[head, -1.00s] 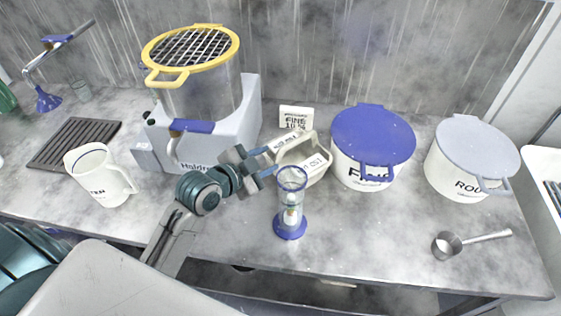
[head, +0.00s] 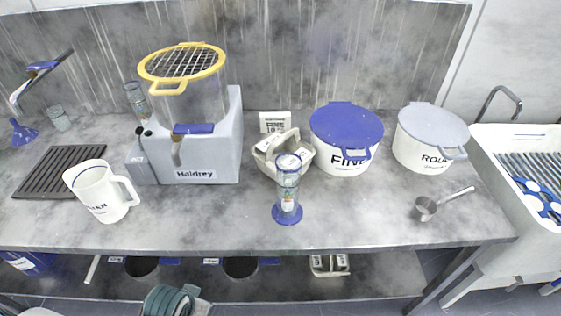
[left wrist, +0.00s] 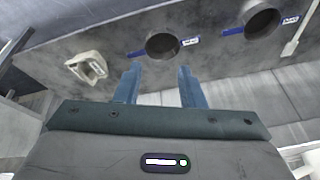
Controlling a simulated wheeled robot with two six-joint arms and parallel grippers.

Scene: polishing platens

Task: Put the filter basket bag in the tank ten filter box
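I cannot tell by sight which thing is the filter basket bag. A cream handled carrier (head: 283,152) stands on the worktop by a small sign (head: 275,122). A smaller cream handled carrier (head: 329,265) is on the lower shelf; a similar one shows in the left wrist view (left wrist: 86,67). Two dark round vessels (head: 141,267) (head: 240,267) with blue-and-white labels sit at that shelf; the labels are unreadable. My left gripper (left wrist: 156,82) is open and empty, facing the lower shelf area. In the head view only a teal part of my arm shows, bottom left. My right gripper is not in view.
The worktop holds a grey Haldrey machine (head: 205,140), a white jug (head: 100,190), a clear cylinder on a blue base (head: 287,192), FINE (head: 345,160) and ROU-lettered (head: 428,150) lidded tubs, and a ladle (head: 440,203). The worktop's front edge (head: 250,249) overhangs the shelf.

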